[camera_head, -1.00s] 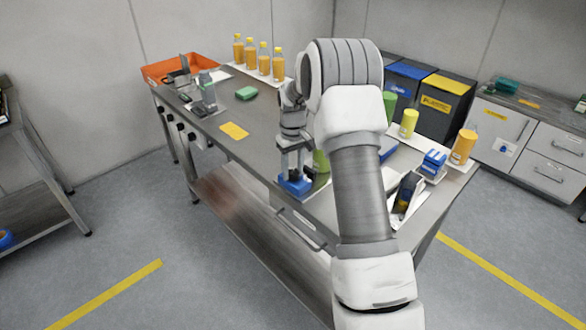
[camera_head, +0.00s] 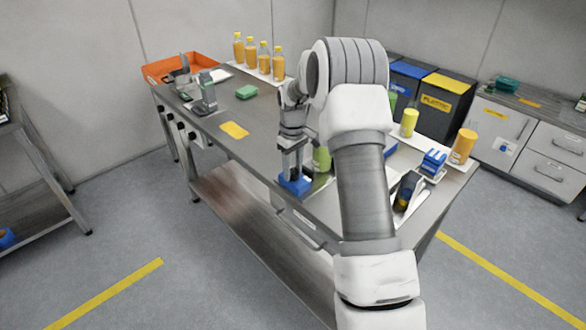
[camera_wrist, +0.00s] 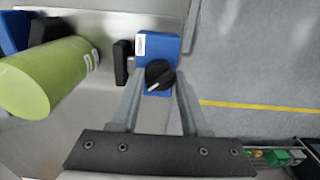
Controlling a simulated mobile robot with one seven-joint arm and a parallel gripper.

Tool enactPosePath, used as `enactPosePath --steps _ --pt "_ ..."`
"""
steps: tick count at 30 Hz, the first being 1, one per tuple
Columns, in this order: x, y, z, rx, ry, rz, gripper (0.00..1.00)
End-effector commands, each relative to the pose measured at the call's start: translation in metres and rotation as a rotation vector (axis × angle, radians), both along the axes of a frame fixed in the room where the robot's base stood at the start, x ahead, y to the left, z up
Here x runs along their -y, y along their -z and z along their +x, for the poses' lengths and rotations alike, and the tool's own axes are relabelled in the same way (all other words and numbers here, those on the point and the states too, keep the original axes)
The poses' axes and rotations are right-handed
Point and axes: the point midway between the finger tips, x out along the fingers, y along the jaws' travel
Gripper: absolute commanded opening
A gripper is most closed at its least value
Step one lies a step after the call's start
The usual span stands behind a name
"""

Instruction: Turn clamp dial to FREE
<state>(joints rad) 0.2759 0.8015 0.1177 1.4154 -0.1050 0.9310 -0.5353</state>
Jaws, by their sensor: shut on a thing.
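The clamp dial (camera_wrist: 159,76) is a round black knob with a pale pointer line on a blue block. The blue clamp block (camera_head: 294,186) sits at the front edge of the steel bench. In the wrist view the pointer slants toward the lower left. A small white label (camera_wrist: 140,43) is on the block's upper left, too small to read surely. My gripper (camera_wrist: 159,92) points down at the block, its two fingers on either side of the dial and closed on it. In the head view the fingers (camera_head: 293,172) stand right over the block.
A green cylinder (camera_wrist: 45,78) lies close left of the block, and it also shows in the head view (camera_head: 321,159). A black upright piece (camera_wrist: 121,63) stands just left of the block. Bottles (camera_head: 264,58) line the bench's back. Open floor lies beyond the bench's front edge.

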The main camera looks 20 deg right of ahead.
Motion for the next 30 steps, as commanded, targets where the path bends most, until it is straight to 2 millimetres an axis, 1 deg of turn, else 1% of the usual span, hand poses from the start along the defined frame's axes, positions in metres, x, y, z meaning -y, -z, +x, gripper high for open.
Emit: enactPosePath --steps 1,2,3,6,15,17,19,23,30 --pt "0.000 -0.001 0.001 0.004 -0.002 -0.002 0.00" --pt "0.000 -0.001 0.001 0.004 -0.002 -0.001 0.51" --pt "0.000 -0.001 0.001 0.004 -0.002 -0.001 0.58" --pt "0.000 -0.001 0.001 0.003 -0.001 -0.001 0.76" --pt "0.000 -0.001 0.000 0.001 0.000 -0.001 0.76" --pt "0.000 -0.004 0.001 0.003 0.000 -0.001 0.76" --pt "0.000 -0.012 0.001 0.003 0.000 -0.001 0.76" --pt "0.000 -0.036 0.001 0.004 0.000 -0.002 0.76" --pt "0.000 -0.096 0.001 0.006 0.000 -0.002 0.76"
